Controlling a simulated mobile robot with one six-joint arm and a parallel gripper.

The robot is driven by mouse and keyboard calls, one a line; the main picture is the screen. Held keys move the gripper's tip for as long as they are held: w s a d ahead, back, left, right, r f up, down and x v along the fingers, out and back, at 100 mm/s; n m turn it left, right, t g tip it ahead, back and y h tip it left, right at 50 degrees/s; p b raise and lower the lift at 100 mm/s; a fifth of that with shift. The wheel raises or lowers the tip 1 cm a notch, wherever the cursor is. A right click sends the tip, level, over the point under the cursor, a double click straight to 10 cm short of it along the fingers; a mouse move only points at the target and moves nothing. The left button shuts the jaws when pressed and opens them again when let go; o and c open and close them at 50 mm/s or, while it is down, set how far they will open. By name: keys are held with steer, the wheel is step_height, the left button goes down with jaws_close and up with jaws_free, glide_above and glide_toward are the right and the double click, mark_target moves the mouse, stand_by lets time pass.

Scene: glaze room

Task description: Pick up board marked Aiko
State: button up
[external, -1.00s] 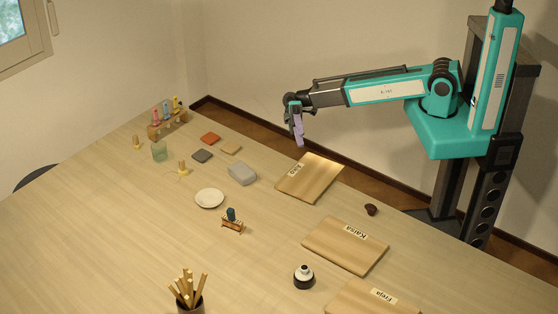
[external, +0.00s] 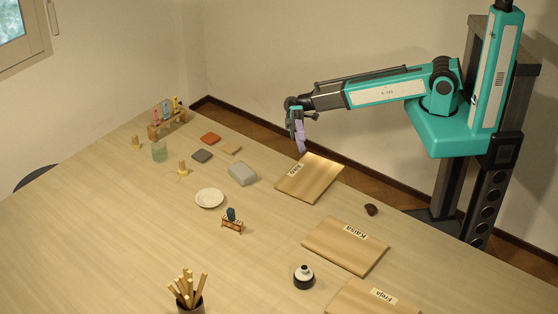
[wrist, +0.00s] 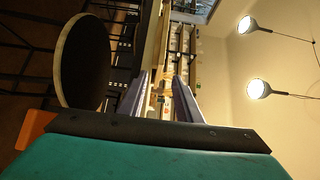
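A flat wooden board (external: 315,181) lies on the far right edge of the table in the external view. Its small pale label is turned away and hard to read; it may say Aiko. Two similar boards, marked Kaisa (external: 340,252) and Freja (external: 365,302), lie nearer. My gripper (external: 301,150) hangs above the table edge by the back corner of the far board, apart from it as far as I can tell. In the wrist view my gripper (wrist: 163,82) shows two purple fingers with a gap between them and nothing held. No board is recognisable in that view.
A dark small bowl (external: 371,209) sits between the far board and the Kaisa board. A black-and-white bottle (external: 304,277) stands near the Kaisa board.

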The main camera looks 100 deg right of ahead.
steer(key=a, duration=0.6)
steer(key=shift+a, duration=0.1)
stand_by(0.4)
jaws_close()
steer(key=shift+r+p, duration=0.3)
steer(key=shift+r, duration=1)
